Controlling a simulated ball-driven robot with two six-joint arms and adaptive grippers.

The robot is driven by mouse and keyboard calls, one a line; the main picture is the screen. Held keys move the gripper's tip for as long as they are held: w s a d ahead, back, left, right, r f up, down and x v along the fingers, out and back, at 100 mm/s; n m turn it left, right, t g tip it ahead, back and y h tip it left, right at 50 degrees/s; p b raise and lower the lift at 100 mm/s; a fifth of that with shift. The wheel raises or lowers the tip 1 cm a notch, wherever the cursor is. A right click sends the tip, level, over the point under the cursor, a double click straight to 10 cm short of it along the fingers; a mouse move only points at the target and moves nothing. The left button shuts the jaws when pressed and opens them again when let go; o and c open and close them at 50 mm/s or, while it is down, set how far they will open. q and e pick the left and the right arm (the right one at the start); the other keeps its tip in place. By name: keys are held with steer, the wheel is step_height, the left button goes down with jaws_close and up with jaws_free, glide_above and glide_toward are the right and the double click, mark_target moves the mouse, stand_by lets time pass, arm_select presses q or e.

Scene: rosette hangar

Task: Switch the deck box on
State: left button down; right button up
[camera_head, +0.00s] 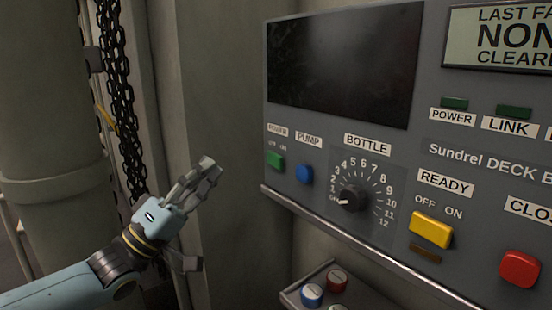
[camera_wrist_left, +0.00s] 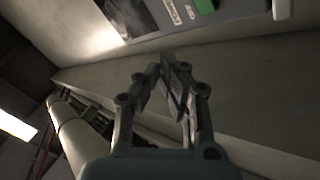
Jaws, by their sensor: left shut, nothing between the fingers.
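The deck box (camera_head: 400,150) is a grey panel filling the right of the head view, with a dark blank screen (camera_head: 345,65). Its green power switch (camera_head: 275,160) sits at the lower left, under a small label with OFF and ON marks. The green switch also shows at the top of the left wrist view (camera_wrist_left: 205,6). My left gripper (camera_head: 209,168) is shut and empty, left of the panel and apart from the green switch. In the left wrist view its fingertips (camera_wrist_left: 165,68) meet. My right gripper is not in view.
Right of the green switch are a blue PUMP button (camera_head: 304,173), a black BOTTLE knob (camera_head: 352,198), a yellow READY switch (camera_head: 430,230) and a red button (camera_head: 519,268). A ledge with coloured caps (camera_head: 312,294) sits below. A chain (camera_head: 120,90) and thick pipe (camera_head: 45,110) stand left.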

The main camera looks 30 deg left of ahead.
mark_target(275, 160)
arm_select(q)
steer(key=shift+w, duration=0.1)
steer(key=w+d+b, duration=0.4)
steer(key=w, duration=0.3)
steer(key=shift+w+d, duration=0.2)
steer(key=shift+d, duration=0.05)
steer(key=shift+w, duration=0.1)
stand_by(1.3)
steer(key=shift+w+d, duration=0.2)
steer(key=shift+w, duration=0.05)
steer(key=shift+w+d, duration=0.1)
steer(key=shift+w, duration=0.05)
stand_by(0.6)
stand_by(0.5)
steer(key=shift+s+a, duration=0.3)
steer(key=shift+s, duration=0.15)
